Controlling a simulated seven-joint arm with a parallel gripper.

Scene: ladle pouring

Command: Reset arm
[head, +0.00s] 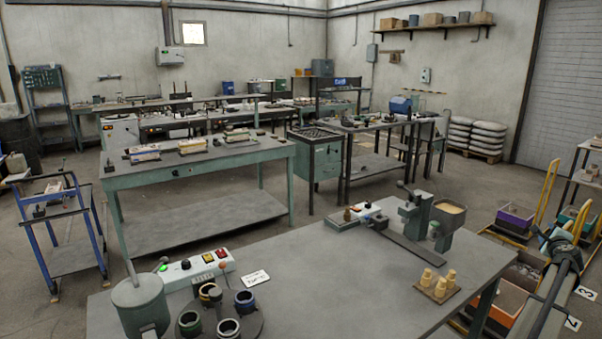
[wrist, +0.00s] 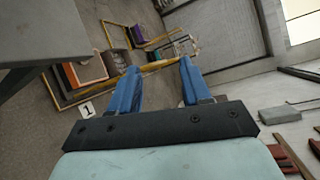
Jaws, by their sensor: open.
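My gripper (wrist: 159,66) shows in the wrist view, with its two blue fingers spread apart and nothing between them. It points over the floor toward a yellow-railed cart and orange and purple bins, clear of any object I can see. On the near workbench (head: 330,285) in the head view stands a grey-green pot (head: 140,305) with a lid. Beside it is a round dark plate (head: 250,318) carrying several dark ring-topped cups.
A control box (head: 195,275) and white card (head: 256,277) lie behind the plate. A green press fixture (head: 415,215) stands at the bench's back right, with a small tray of yellow pieces (head: 438,286) in front. Bench middle is clear. An orange bin (wrist: 90,68) is on the floor.

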